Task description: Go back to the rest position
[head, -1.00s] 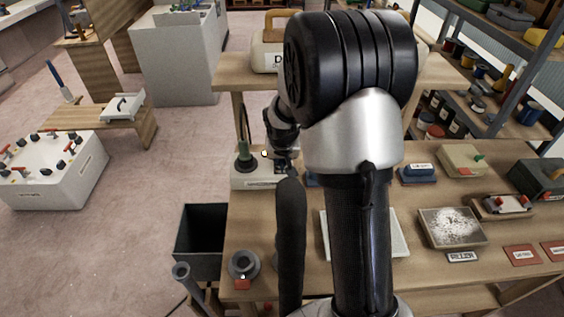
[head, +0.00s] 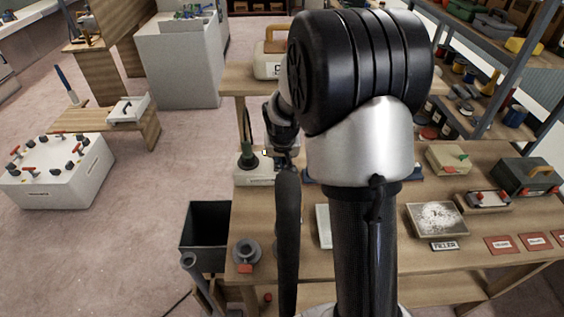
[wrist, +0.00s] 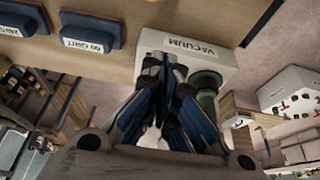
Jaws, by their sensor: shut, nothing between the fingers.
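My gripper (wrist: 168,85) shows in the wrist view with its fingers together and nothing between them. It points toward the white box labelled VACUUM (wrist: 222,58), in front of it in that view; I cannot tell whether they touch. In the head view my gripper (head: 283,158) is mostly hidden behind my own arm, above the bench beside the same white box (head: 248,176). A green part with a dark hose stands on that box.
The wooden bench (head: 330,277) carries blue sanding blocks (wrist: 90,33), a tray labelled FILLER (head: 437,218), red cards (head: 500,244) and a grey round part (head: 247,251). A dark bin (head: 208,232) stands at its left. Shelves rise at right.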

